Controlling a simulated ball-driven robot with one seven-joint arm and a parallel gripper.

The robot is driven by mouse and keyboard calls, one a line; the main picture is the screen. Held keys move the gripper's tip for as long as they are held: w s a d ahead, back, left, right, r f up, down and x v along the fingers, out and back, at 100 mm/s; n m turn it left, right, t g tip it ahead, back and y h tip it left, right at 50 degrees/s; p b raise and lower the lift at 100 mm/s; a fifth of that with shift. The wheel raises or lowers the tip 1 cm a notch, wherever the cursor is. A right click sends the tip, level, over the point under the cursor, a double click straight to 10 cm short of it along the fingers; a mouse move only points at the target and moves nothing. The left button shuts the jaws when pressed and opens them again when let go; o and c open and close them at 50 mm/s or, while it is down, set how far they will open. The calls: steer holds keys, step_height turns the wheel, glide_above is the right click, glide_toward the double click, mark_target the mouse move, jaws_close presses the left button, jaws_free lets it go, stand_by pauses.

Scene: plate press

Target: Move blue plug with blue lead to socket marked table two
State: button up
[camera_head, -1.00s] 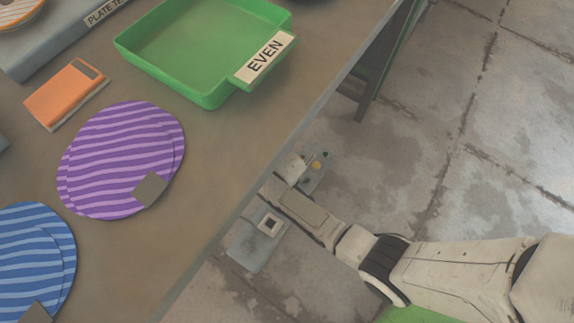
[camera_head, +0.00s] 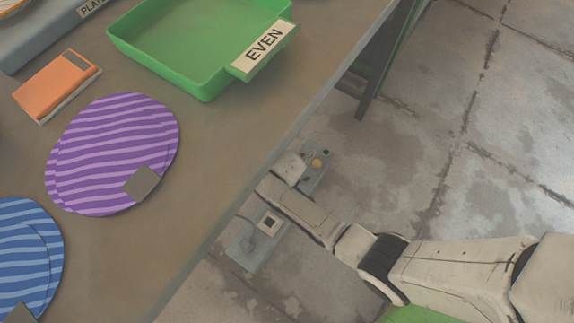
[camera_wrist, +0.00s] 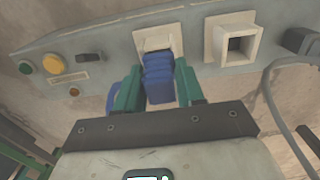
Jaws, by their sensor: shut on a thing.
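In the wrist view, my gripper (camera_wrist: 158,88) is shut, its green fingers on either side of the blue plug (camera_wrist: 158,78). The plug's front end is at the left socket (camera_wrist: 157,42), a pale square frame on a grey panel; I cannot tell how deep it sits. Blue, perhaps the lead, shows by the left finger. An empty square socket (camera_wrist: 238,42) is to its right. No socket marking is legible. In the head view, my arm reaches the panel (camera_head: 245,250) beside the table edge; the plug is hidden there.
On the panel's left are a yellow button (camera_wrist: 54,64) and a green one (camera_wrist: 25,67). A grey cable (camera_wrist: 272,95) hangs at the right. The table (camera_head: 215,150) holds a green tray (camera_head: 150,50) marked EVEN and purple striped plates (camera_head: 110,150).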

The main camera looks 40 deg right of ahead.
steer(key=shift+f, duration=0.15)
steer(key=o, duration=1.1)
step_height(320, 180, up, 11)
steer(key=p, duration=0.5)
steer(key=shift+p, duration=0.3)
steer(key=shift+s, duration=0.1)
